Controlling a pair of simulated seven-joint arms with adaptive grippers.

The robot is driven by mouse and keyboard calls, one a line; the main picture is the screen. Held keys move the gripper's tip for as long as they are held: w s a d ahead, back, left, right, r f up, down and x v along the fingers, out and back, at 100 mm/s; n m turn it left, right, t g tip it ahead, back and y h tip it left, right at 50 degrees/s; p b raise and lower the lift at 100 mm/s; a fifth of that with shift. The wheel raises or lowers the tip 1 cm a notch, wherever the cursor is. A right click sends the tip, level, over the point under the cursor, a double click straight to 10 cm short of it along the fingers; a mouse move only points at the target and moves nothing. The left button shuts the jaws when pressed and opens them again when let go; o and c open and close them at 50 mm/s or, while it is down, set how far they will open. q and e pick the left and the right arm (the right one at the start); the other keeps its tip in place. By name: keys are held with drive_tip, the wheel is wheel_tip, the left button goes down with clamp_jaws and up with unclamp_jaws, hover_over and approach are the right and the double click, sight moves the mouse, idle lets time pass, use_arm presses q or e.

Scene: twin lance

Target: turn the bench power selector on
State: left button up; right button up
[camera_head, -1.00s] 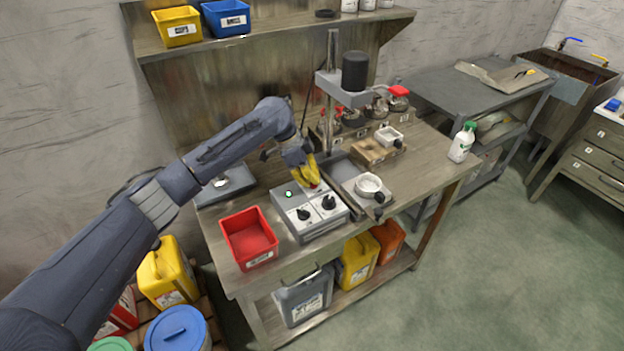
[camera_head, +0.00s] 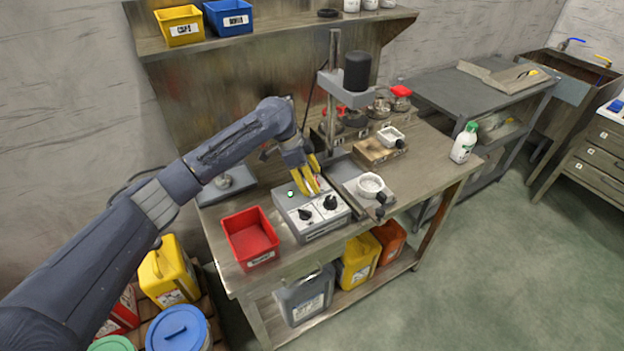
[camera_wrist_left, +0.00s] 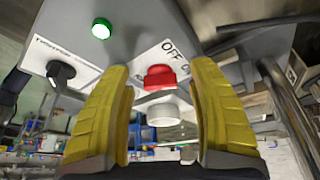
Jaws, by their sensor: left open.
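In the left wrist view, a red selector knob (camera_wrist_left: 160,77) stands on the panel beside printed letters reading OFF; a second label is partly hidden. A white round part (camera_wrist_left: 163,109) shows just below the red knob. My left gripper (camera_head: 314,191) is open, its yellow fingers over the back of the box. In the wrist view its fingers (camera_wrist_left: 163,85) lie either side of the red knob, with gaps visible. My right gripper is out of view.
A red bin (camera_head: 250,237) stands left of the box. A tray with a white dish (camera_head: 370,185) lies close on the right, and a stand with a dark cylinder (camera_head: 356,71) rises behind. A white bottle (camera_head: 463,143) stands at the bench's right end.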

use_arm(q)
drive_tip(key=shift+r, duration=0.15)
drive_tip(key=shift+a+r, duration=0.1)
drive_tip(key=shift+r, duration=0.45)
drive_tip(key=v, duration=1)
drive_tip(key=shift+a+r, duration=0.25)
